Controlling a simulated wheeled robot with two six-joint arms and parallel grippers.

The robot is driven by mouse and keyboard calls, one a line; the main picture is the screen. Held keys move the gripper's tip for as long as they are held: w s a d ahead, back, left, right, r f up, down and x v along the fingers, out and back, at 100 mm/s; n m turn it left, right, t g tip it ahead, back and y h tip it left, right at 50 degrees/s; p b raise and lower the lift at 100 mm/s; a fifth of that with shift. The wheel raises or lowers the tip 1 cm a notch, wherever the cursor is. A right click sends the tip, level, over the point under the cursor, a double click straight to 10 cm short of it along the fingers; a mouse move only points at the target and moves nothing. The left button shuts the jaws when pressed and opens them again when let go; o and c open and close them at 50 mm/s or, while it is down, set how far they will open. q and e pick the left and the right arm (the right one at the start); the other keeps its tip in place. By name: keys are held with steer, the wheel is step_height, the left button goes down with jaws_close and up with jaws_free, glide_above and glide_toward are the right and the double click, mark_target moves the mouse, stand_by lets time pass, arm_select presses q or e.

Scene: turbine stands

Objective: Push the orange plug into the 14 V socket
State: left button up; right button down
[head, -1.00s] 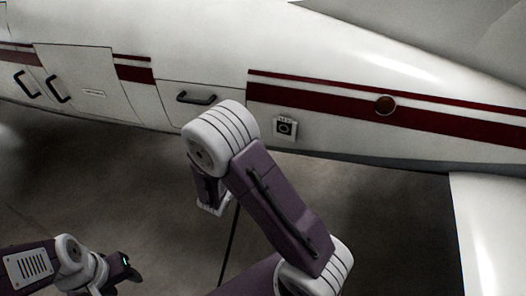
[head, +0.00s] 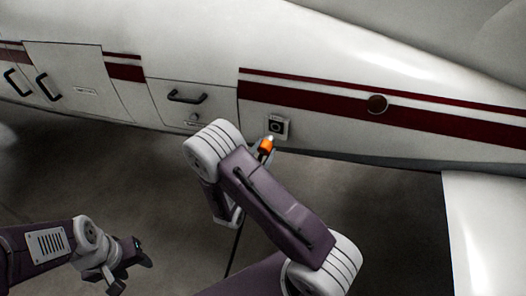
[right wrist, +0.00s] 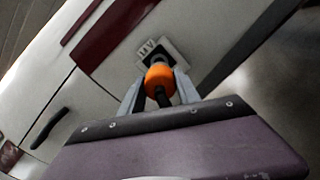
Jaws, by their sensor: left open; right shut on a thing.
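The orange plug (head: 266,147) is in my right gripper (head: 262,151), just below and left of the socket (head: 277,127) on the aircraft's side. The right wrist view shows the orange plug (right wrist: 159,78) between the two grey fingers of my right gripper (right wrist: 158,88), with its dark cable towards me. Its front end points at the socket (right wrist: 157,52), whose label is partly readable and ends in V. The plug overlaps the socket there, and I cannot tell whether they touch. My left gripper (head: 137,256) is open and empty at the lower left.
The white fuselage with dark red stripes (head: 420,122) fills the upper part. A hatch with a dark handle (head: 187,97) is left of the socket. A white surface (head: 480,220) stands at the lower right.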

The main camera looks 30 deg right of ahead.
mark_target(270, 137)
steer(key=shift+x, duration=1.95)
steer(key=shift+w+d+b, duration=0.25)
steer(key=shift+b, duration=0.25)
steer(key=shift+w+d+r, duration=0.1)
steer(key=shift+w+d, duration=0.15)
steer(key=shift+w+d+b, duration=0.15)
steer(key=shift+d+b, duration=0.05)
steer(key=shift+b, duration=0.1)
steer(key=shift+r, duration=0.1)
steer(key=shift+w+r, duration=0.1)
steer(key=shift+r, duration=0.1)
